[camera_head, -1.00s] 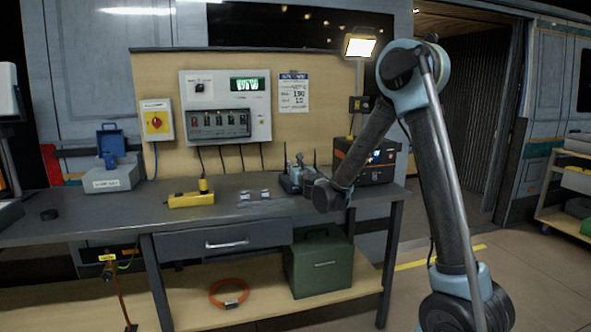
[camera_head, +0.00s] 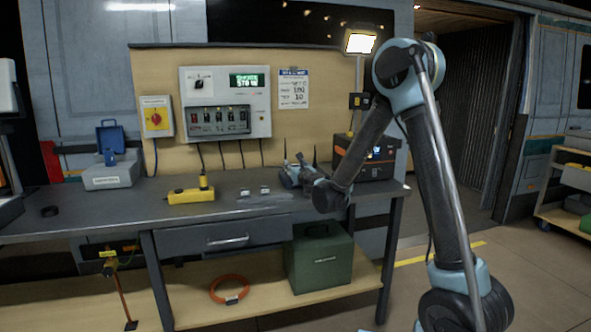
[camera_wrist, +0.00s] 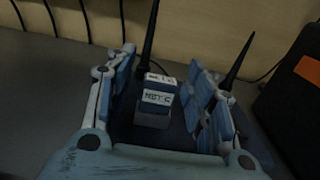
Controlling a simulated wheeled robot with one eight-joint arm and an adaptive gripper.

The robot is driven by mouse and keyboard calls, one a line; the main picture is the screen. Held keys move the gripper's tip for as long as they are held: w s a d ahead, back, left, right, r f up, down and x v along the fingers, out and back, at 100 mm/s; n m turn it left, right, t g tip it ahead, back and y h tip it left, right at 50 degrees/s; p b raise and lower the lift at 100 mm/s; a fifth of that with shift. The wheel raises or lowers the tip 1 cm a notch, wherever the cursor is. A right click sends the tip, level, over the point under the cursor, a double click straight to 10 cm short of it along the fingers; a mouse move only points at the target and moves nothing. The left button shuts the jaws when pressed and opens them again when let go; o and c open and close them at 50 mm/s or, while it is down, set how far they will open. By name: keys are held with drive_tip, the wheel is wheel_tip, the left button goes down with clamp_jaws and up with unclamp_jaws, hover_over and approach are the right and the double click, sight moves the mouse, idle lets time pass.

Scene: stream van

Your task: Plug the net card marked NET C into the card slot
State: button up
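The net card marked NET C (camera_wrist: 157,98) shows its white label between my fingers in the wrist view. My gripper (camera_wrist: 163,72) is open around it, with a visible gap on each side. A dark router-like unit with two upright antennas (camera_wrist: 150,35) stands right at the card; it also shows in the head view (camera_head: 315,158). The card slot cannot be made out, and I cannot tell whether the card sits in it.
Two small cards (camera_head: 255,191) lie on the workbench (camera_head: 130,208) left of my gripper. A yellow device (camera_head: 190,195) stands further left. An orange-and-black power box (camera_head: 378,158) is close on the right. The wall panel (camera_head: 225,103) is behind.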

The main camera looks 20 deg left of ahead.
drive_tip(key=v, duration=1.2)
